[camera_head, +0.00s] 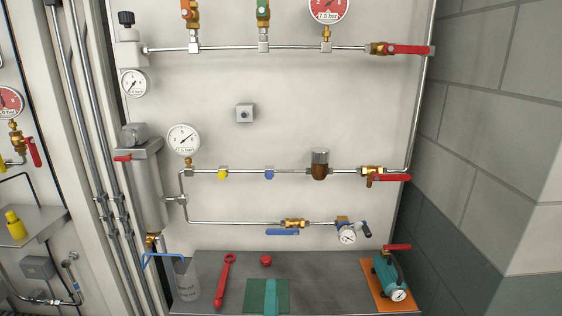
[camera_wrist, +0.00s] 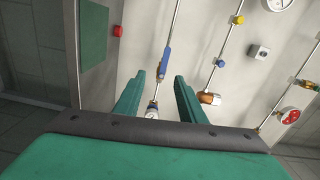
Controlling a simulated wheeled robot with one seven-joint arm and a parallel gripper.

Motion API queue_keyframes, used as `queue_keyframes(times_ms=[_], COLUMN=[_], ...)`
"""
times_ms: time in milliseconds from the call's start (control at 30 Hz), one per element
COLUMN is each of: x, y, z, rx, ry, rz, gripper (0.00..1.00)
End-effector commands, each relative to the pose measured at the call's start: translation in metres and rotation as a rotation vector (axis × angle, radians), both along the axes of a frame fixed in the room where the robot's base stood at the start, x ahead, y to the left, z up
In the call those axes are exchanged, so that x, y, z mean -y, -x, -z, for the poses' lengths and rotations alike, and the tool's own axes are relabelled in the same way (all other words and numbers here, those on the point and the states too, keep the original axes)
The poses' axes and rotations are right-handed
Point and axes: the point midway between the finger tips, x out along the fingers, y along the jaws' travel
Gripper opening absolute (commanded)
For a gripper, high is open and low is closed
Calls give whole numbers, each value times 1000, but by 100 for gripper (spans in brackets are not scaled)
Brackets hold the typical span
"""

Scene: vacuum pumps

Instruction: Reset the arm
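My gripper (camera_wrist: 159,76) shows in the wrist view as two teal fingers standing well apart. Nothing is held between them. Wall pipework and a small gauge (camera_wrist: 152,112) are seen through the gap, and I see no contact with them. My gripper's teal housing fills the lower part of the wrist view. In the head view a teal upright piece (camera_head: 271,297) shows at the bottom edge over a green mat; I cannot tell whether it is part of my arm. The rest of my arm is not clear in the head view.
Pipes, valves and gauges line the wall behind. A block wall (camera_head: 480,130) stands right.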

Motion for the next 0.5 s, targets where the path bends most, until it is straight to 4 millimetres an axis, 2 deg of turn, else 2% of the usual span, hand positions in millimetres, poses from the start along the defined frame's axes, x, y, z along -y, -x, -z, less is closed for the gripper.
queue_keyframes(times_ms=[367,500], x=[6,9], y=[33,56], z=[49,76], rx=[-28,-45], ry=[179,290], rz=[-7,-16], gripper=[37,37])
